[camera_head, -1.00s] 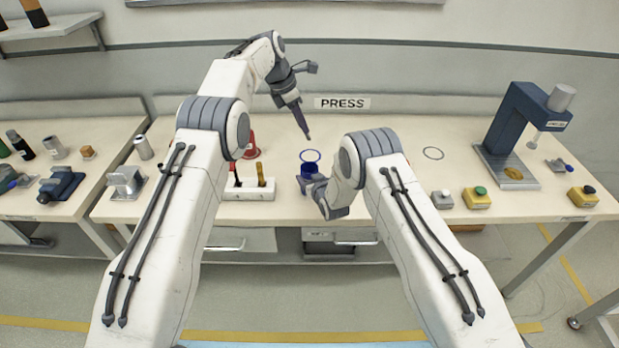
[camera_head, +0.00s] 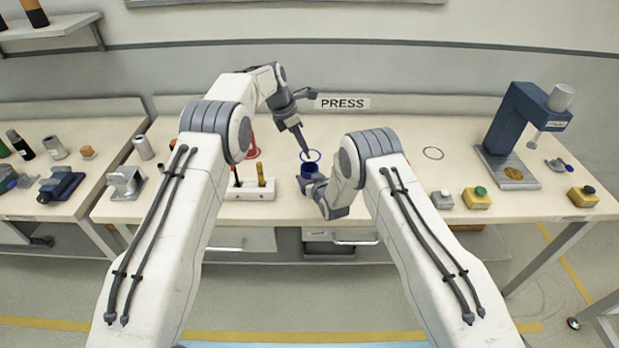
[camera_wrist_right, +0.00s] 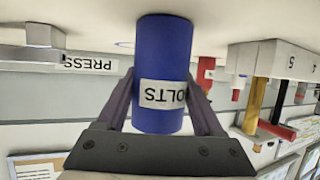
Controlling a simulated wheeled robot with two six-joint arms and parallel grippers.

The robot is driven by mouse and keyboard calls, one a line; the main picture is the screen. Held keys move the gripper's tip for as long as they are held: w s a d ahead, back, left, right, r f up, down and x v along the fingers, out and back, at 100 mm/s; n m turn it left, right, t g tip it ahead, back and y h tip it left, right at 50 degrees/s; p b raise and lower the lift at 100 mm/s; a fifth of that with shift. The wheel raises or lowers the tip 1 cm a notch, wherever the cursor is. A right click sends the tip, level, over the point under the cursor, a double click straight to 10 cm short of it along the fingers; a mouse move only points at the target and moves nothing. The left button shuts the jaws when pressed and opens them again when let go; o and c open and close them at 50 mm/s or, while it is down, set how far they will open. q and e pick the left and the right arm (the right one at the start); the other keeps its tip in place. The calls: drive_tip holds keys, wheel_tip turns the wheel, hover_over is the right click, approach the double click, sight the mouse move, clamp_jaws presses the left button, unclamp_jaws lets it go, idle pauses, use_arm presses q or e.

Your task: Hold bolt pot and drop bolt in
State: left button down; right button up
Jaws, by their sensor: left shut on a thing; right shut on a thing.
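The blue bolt pot (camera_head: 309,172) stands upright near the front of the middle bench. In the right wrist view the pot (camera_wrist_right: 165,75) appears upside down, with a white "BOLTS" label. My right gripper (camera_wrist_right: 165,108) is shut on the pot, one finger on each side. My left gripper (camera_head: 305,150) points down just above and behind the pot, over the blue ring mark on the bench. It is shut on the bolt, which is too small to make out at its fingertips. The inside of the pot cannot be seen.
A white holder with tools (camera_head: 250,191) stands left of the pot. A blue press (camera_head: 518,130) and yellow button boxes (camera_head: 477,198) are at the right. A grey fixture (camera_head: 126,182) is at the left. The bench right of my right arm has clear room.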

use_arm(q)
drive_tip(key=shift+f, duration=2.15)
drive_tip(key=c, duration=0.6)
unclamp_jaws()
drive_tip(key=shift+c, duration=0.2)
drive_tip(key=v, duration=1.2)
